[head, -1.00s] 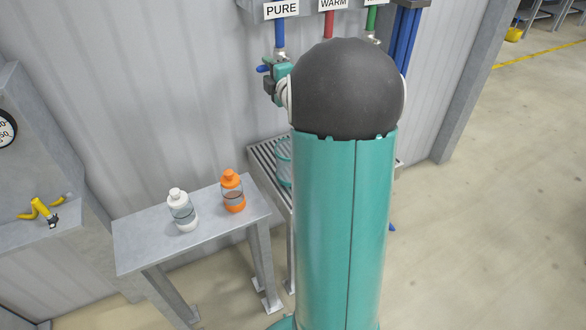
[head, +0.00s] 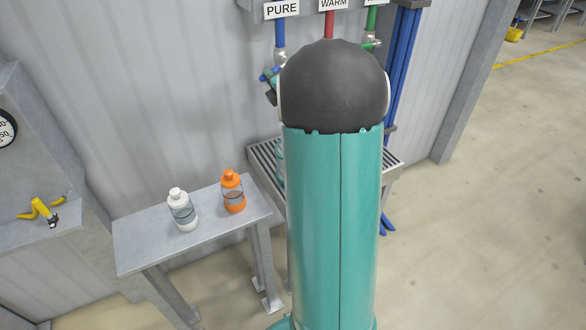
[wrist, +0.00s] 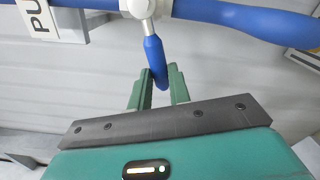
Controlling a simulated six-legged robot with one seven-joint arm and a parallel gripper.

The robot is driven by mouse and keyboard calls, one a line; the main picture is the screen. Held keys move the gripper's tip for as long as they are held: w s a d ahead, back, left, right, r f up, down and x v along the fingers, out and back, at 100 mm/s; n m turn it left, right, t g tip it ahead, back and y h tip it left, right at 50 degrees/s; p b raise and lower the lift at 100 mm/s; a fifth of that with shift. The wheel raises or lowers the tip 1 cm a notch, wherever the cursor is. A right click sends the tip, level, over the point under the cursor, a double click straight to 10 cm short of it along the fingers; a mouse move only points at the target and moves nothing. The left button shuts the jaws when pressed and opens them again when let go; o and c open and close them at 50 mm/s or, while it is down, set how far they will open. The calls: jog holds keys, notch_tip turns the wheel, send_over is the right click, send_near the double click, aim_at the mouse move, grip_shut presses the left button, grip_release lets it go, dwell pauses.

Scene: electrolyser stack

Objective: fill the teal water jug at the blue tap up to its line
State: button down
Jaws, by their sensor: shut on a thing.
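The blue tap (head: 279,36) is on the wall under the PURE sign, its lower part mostly hidden by my arm. In the wrist view, its blue lever (wrist: 153,52) hangs from a pale valve body. My gripper (wrist: 160,83) is shut on this lever, with one green finger on either side. In the head view, my gripper (head: 270,88) only peeks out left of my arm. A pale teal edge, seemingly the water jug (head: 279,152), shows over the slatted stand. My arm hides the rest, including its line and any water level.
The slatted metal stand (head: 262,160) is below the taps. A grey table (head: 150,238) to the left holds a white bottle (head: 181,211) and an orange bottle (head: 232,193). Red (head: 329,22) and green (head: 371,20) pipes are close right of the blue one. Open floor is at right.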

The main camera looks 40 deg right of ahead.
jog(key=shift+s+d+f+n, duration=0.1)
jog(key=shift+d+f+n, duration=0.4)
jog(key=shift+n, duration=0.55)
jog(key=shift+s+d+f+n, duration=0.15)
jog(key=shift+f+n, duration=0.55)
jog(key=shift+n, duration=0.35)
jog(key=shift+s+d+f+n, duration=0.1)
jog(key=shift+d+f+n, duration=0.35)
jog(key=shift+n, duration=0.45)
dwell(3.7)
